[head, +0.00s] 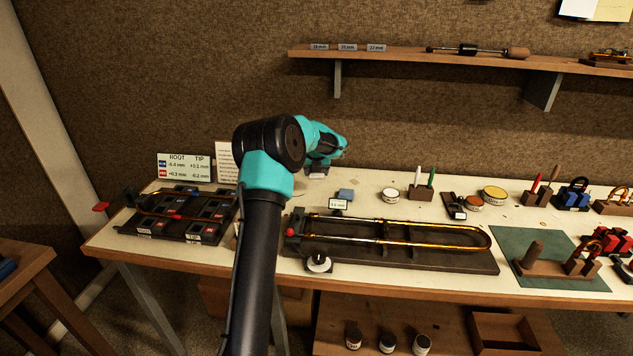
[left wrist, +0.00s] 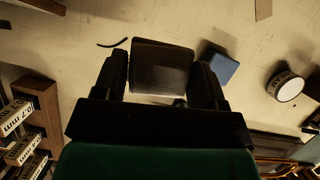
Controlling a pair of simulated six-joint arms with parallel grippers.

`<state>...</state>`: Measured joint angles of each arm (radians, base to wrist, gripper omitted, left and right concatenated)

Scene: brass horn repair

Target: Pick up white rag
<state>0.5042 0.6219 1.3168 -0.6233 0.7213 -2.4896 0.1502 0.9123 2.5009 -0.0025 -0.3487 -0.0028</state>
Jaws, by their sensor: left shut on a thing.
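My left gripper (head: 320,166) is over the back of the bench, beyond my forearm in the head view. In the left wrist view its two fingers (left wrist: 160,82) are shut on the white rag (left wrist: 160,66), a squarish folded piece that looks grey-brown in the shade. The fingers press on its left and right sides. The rag is mostly hidden by my arm in the head view, and I cannot tell whether it touches the bench. My right gripper is in neither view.
A blue folded cloth (head: 346,194) lies close to the right of the gripper, with a round tin (head: 390,195) beyond it. A slide fixture (head: 400,255) fills the bench front. A tray of blocks (head: 180,214) and a sign card (head: 184,167) are at left.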

